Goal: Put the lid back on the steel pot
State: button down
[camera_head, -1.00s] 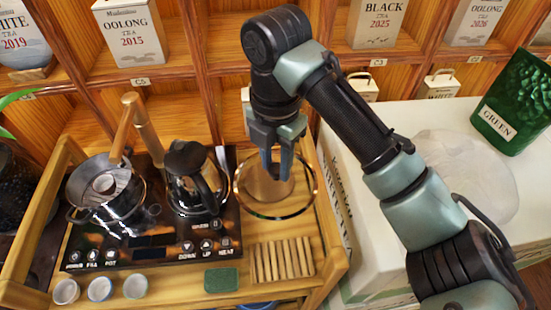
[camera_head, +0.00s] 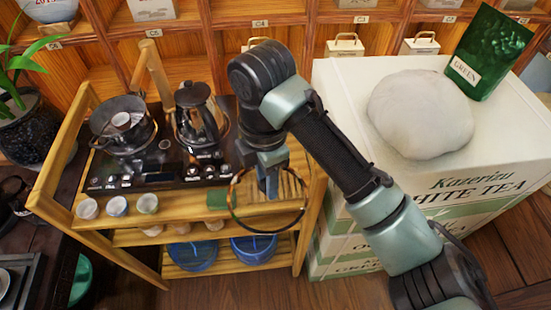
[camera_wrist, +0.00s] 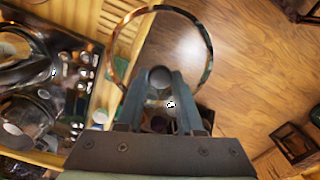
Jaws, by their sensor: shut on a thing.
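The lid is clear glass with a bronze-coloured rim (camera_head: 262,232); it also shows as a ring in the wrist view (camera_wrist: 165,8). My gripper (camera_head: 268,186) is shut on the lid's knob, with both fingers (camera_wrist: 162,84) around it. The lid hangs over the wooden slats and front right edge of the cart. The steel pot (camera_head: 112,138) stands open at the left of the black hob, with a small round pale thing inside. My gripper and the lid are to the right of and in front of the pot.
A glass kettle with a black top (camera_head: 199,112) stands right of the pot. Small cups (camera_head: 117,205) line the front edge of the cart (camera_head: 90,222). A white tea box (camera_head: 335,85) stands to the right, with a pale cloth-like lump (camera_head: 420,112) on it. Shelves rise behind.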

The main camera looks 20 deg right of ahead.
aim_at(243, 222)
jog(key=s+a+f+m, duration=0.1)
jog(key=a+f+m, duration=0.1)
jog(key=m, duration=0.1)
jog(key=s+a+f+m, duration=0.1)
jog(key=a+f+m, duration=0.1)
jog(key=f+m, duration=0.1)
jog(key=s+a+f+m, duration=0.1)
jog(key=a+f+m, duration=0.1)
jog(key=f+m, duration=0.1)
jog(key=shift+s+a+f, duration=0.15)
jog(key=shift+s, duration=0.15)
jog(key=s+a+f+m, duration=0.3)
jog(key=a+f+m, duration=0.2)
jog(key=f+m, duration=0.3)
jog(key=shift+a+m, duration=0.15)
jog(key=shift+m, duration=0.85)
